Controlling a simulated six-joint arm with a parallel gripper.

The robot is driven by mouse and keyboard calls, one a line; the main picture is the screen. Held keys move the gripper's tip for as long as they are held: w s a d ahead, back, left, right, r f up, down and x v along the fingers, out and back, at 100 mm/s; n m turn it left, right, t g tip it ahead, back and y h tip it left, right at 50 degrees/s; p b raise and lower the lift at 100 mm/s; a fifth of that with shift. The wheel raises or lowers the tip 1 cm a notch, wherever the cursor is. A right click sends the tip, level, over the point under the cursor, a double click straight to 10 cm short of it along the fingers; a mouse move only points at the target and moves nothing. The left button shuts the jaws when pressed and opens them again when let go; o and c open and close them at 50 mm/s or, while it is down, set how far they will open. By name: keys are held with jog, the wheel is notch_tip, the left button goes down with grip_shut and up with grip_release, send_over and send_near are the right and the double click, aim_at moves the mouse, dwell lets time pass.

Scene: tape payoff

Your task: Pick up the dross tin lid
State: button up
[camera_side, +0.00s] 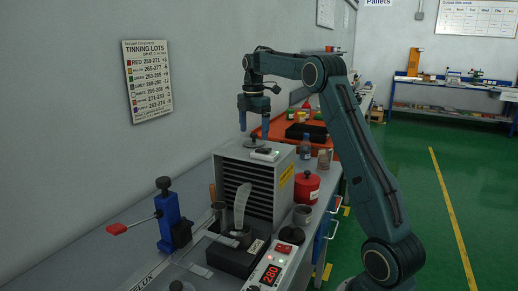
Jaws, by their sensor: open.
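A dark round lid with a small upright knob (251,142) lies on top of the grey louvred cabinet (232,158); it looks like the dross tin lid, but no label on it is readable. My gripper (254,128) points down above this lid, its blue fingers apart and empty. The fingertips appear close above the lid, and the exact gap is hard to tell. A small open grey tin (302,215) stands on the bench to the right of the cabinet. Another dark round piece (291,235) lies in front of that tin.
A small device with a light top (264,154) sits beside the lid on the cabinet. A red lidded pot (307,187) and bottles stand right of the cabinet.

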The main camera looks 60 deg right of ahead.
aim_at(254, 139)
jog(key=shift+f, duration=1.45)
jog(key=c, duration=1.1)
